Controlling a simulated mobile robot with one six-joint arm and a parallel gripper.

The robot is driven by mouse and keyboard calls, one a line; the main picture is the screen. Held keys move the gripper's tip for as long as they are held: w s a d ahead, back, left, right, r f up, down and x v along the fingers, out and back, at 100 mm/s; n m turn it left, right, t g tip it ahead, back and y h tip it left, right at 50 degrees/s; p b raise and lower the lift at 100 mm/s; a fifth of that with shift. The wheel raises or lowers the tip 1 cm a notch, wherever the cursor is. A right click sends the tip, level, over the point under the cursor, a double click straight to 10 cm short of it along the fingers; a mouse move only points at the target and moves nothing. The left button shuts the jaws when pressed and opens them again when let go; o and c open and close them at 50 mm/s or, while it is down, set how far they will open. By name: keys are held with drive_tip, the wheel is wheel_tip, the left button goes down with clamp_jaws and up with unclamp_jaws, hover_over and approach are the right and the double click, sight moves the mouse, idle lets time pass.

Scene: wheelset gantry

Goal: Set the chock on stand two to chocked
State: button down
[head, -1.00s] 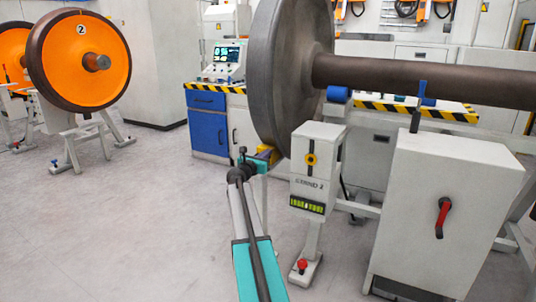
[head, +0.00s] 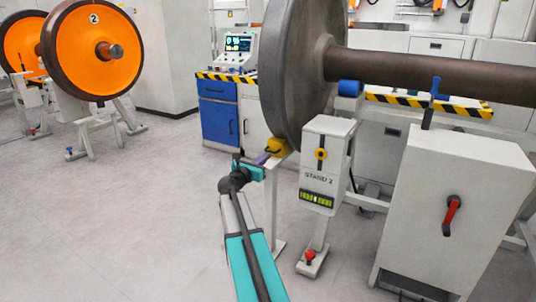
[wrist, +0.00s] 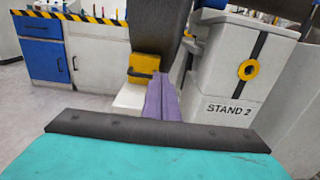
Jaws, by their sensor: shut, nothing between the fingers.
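The yellow chock (head: 278,147) sits at the foot of the big grey wheel (head: 290,80) on stand two, whose grey post (head: 326,165) is labelled STAND 2. The wrist view also shows the chock (wrist: 144,66), directly below the wheel's dark rim (wrist: 158,28); I cannot tell whether they touch. My gripper (head: 266,159) is beside the chock on its left in the head view. In the wrist view its purple fingers (wrist: 160,92) are together, empty, with their tips close to the chock's lower right. Contact is unclear.
A white cabinet with a red handle (head: 452,212) stands to the right. A blue drawer unit (head: 218,120) with a console stands behind. The floor on the left is open.

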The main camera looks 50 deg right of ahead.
drive_tip(key=shift+s+a, duration=0.15)
drive_tip(key=shift+a, duration=0.45)
